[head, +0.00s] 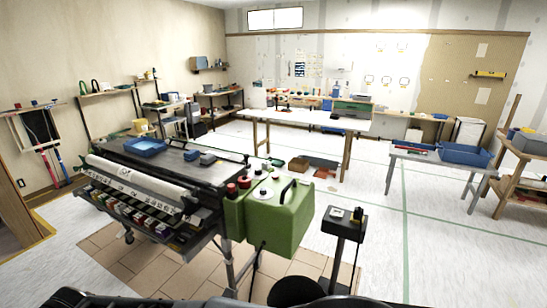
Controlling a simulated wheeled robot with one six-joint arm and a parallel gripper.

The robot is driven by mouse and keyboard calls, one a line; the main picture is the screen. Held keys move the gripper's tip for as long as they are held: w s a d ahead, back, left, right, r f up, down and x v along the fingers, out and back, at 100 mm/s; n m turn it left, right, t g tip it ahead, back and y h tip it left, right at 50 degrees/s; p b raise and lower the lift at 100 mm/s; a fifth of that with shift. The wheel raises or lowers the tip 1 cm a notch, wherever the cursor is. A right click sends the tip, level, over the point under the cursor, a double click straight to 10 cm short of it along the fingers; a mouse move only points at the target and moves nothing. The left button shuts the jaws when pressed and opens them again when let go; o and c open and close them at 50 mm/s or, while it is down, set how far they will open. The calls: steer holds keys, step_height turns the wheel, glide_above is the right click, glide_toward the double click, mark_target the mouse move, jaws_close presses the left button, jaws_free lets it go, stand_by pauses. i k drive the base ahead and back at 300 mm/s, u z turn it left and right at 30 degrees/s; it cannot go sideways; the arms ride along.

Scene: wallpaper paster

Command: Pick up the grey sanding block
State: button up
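Two small dark or bluish-grey blocks lie side by side on the dark top of the pasting machine (165,160) in the head view. One small block (191,154) is on the left, and the other block (208,159) is just right of it. Either could be the grey sanding block; they are too small to tell which. Both sit to the right of a blue tray (146,151) on the same top. My gripper is not visible in this view; only dark parts, likely of my own body, show along the bottom edge.
A green tank (275,215) stands at the machine's right end, with a black pedestal (342,240) right of it. A white table (300,121) is behind. A grey bench (430,157) with a blue bin (465,155) is at right. The floor between pedestal and bench is clear.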

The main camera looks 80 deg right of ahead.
mark_target(209, 158)
steer(key=z, duration=1.45)
steer(key=i, duration=1.6)
steer(key=z, duration=0.05)
